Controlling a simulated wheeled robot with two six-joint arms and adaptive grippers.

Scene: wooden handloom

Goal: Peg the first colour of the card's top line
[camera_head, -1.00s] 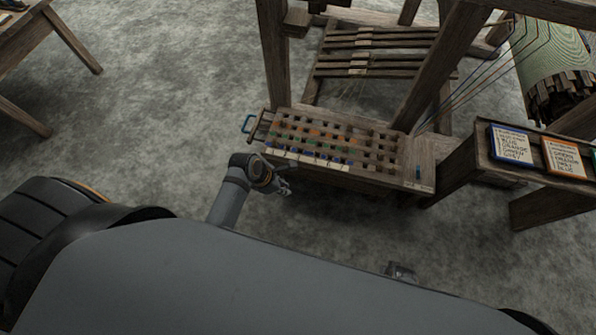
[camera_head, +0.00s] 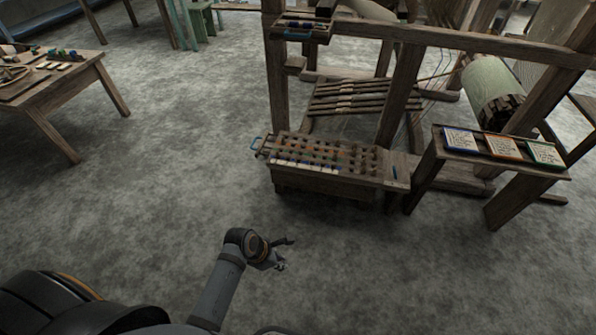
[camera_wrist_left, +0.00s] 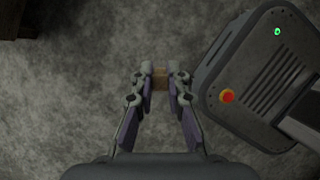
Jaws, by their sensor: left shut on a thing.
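My left gripper (camera_head: 284,254) is over the floor in front of the pegboard, apart from it. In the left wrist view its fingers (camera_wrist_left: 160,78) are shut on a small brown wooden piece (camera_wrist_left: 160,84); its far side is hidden. The wooden pegboard (camera_head: 375,172) has rows of holes, with coloured pegs mostly on its left part and a row of pale labels along its front. Blue-edged (camera_head: 461,140), orange-edged (camera_head: 503,148) and green-edged (camera_head: 545,154) cards stand on a ledge at the right; their writing is too small to read. My right gripper is out of view.
The loom frame (camera_head: 400,85) rises behind the pegboard. The card ledge (camera_head: 480,165) stands at its right. A wooden table (camera_head: 85,75) with small coloured items is at the upper left. The floor (camera_head: 170,190) between table and pegboard is clear.

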